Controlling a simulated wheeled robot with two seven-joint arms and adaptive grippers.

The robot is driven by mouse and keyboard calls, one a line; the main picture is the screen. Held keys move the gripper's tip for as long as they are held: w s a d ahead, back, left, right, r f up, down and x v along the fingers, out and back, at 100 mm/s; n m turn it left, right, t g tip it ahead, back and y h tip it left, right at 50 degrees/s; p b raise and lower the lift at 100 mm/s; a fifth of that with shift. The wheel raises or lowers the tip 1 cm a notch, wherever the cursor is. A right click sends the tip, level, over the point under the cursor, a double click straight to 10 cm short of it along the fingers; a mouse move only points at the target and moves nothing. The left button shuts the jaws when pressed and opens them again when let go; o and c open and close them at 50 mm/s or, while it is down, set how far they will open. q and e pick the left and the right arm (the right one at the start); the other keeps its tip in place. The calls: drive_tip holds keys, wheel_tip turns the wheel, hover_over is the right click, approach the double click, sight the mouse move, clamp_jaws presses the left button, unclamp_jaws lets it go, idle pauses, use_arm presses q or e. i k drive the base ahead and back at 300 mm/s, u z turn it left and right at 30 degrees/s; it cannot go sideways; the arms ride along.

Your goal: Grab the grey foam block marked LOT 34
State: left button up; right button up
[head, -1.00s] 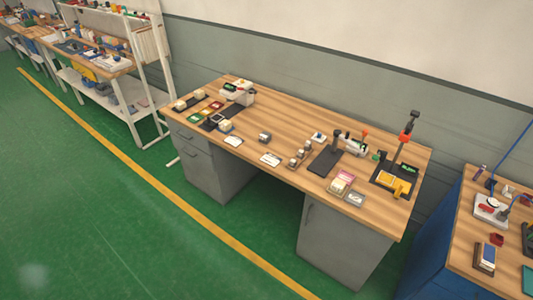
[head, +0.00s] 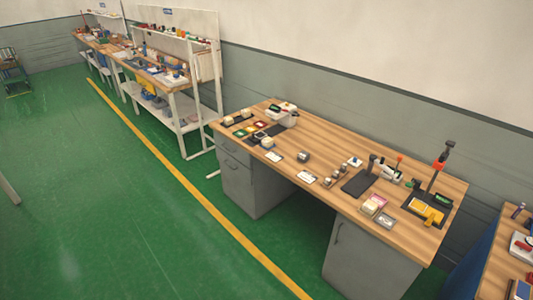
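I cannot make out a grey foam block marked LOT 34 in the head view. A wooden-topped workbench (head: 330,149) with grey cabinets stands in the middle and right, bearing many small items. A small greyish block (head: 304,156) lies near the middle of its top, too small to read any marking. Neither of my grippers shows in the view.
Shelved benches (head: 172,103) stand along the wall at the upper left. Another bench (head: 497,262) is cut off at the lower right. A yellow floor line (head: 205,203) runs before the benches. The green floor (head: 85,200) at left is largely clear.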

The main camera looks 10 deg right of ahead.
sight(304, 155)
drive_tip(key=u, duration=0.45)
drive_tip(key=i, duration=0.6)
drive_tip(key=u, duration=0.2)
